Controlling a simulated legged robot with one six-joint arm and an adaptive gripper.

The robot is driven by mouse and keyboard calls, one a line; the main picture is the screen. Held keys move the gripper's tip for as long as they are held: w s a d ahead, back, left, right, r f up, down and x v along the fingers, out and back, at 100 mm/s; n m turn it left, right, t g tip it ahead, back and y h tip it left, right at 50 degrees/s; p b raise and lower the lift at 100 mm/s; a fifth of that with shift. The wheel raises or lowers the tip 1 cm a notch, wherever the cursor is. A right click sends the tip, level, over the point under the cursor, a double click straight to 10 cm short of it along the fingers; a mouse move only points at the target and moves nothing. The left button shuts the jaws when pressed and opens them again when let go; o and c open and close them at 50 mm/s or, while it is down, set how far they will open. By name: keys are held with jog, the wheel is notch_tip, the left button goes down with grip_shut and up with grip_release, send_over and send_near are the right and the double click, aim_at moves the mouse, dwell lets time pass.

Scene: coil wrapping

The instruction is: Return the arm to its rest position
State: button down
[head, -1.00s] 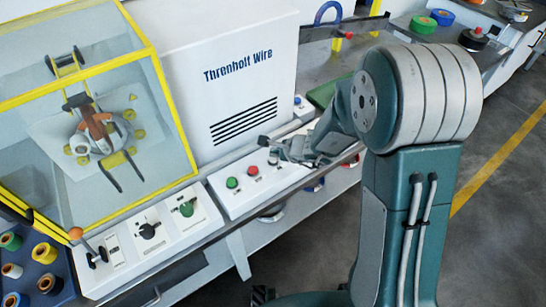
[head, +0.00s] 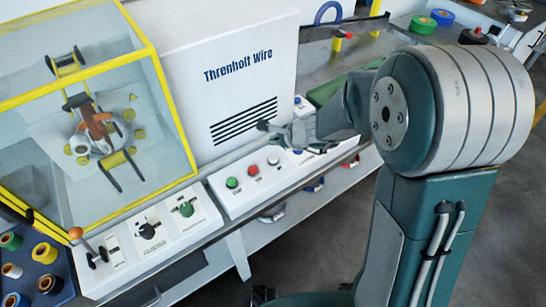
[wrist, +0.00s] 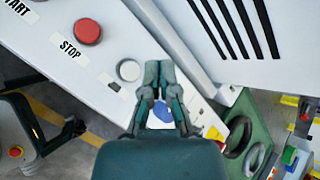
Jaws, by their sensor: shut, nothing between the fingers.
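My gripper (head: 268,128) is above the control panel edge, in front of the white Threnholt Wire cabinet (head: 235,75). In the wrist view its fingers (wrist: 160,72) are together with nothing between them. The arm reaches in from the right and is bent at the large teal and grey joint. Part of the gripper is small in the head view.
Below the cabinet are a green button (head: 232,182), a red button (head: 253,169) and a pale button (head: 273,160). The red stop button also shows in the wrist view (wrist: 87,31). A yellow-framed coil enclosure (head: 158,95) stands left; a wire-spool tray (head: 65,275) lies lower left.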

jog(key=shift+r, duration=0.25)
dwell(0.3)
jog(key=shift+s+r, duration=0.15)
jog(key=shift+r, duration=0.15)
jog(key=s+d+r+n+g, duration=0.1)
jog(key=s+d+r+n, duration=0.2)
jog(key=s+r+n, duration=0.75)
jog(key=s+d+r+n+h, duration=0.2)
jog(key=s+d+n+h, duration=0.1)
jog(key=s+d, duration=0.2)
jog(key=s+d+r+n+h, duration=0.3)
jog(key=s+d, duration=0.3)
jog(key=s, duration=0.3)
jog(key=shift+s+n+h, duration=0.3)
jog(key=shift+n, duration=0.35)
jog(key=shift+r, duration=0.1)
